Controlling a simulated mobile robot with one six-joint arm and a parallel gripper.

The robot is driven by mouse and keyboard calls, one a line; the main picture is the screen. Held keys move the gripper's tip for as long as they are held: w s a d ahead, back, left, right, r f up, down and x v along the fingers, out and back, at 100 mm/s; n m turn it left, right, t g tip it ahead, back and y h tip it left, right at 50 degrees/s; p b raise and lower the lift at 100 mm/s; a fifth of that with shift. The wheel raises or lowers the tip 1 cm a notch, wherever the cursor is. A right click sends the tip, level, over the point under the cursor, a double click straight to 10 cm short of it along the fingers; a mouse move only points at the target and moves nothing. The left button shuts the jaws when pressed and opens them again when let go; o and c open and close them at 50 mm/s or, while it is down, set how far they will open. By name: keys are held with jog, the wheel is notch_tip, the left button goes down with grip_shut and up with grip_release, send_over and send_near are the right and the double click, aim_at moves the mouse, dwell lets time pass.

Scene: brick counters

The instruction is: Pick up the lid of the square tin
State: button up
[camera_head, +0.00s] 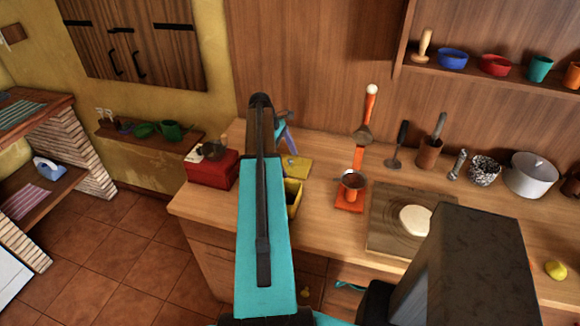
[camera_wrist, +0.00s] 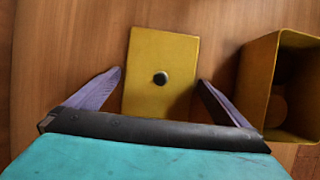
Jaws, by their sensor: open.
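The yellow lid (camera_wrist: 160,50) of the square tin lies flat on the wooden counter, with a dark round knob (camera_wrist: 160,78) at its middle. In the head view the lid (camera_head: 297,168) is partly hidden by my arm. The open yellow tin (camera_wrist: 257,82) stands to the right of the lid in the wrist view, apart from it; in the head view the tin (camera_head: 293,196) is partly behind my arm. My gripper (camera_wrist: 160,85) is open and empty, its two purple fingers on either side of the lid. I cannot tell the height of the fingertips above the counter.
A red box (camera_head: 210,171) with a small pot on it stands left of my arm. An orange stand (camera_head: 350,196) with a cup is to the right, then a board (camera_head: 385,225) with a pale round thing. Utensils and a white pot (camera_head: 532,176) line the back.

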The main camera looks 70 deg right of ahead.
aim_at(287, 164)
jog(key=c, duration=0.8)
jog(key=shift+r, duration=0.25)
jog(key=shift+c, duration=0.2)
notch_tip(287, 164, up, 10)
jog(key=b, duration=0.3)
jog(key=shift+f, duration=0.2)
dwell(0.5)
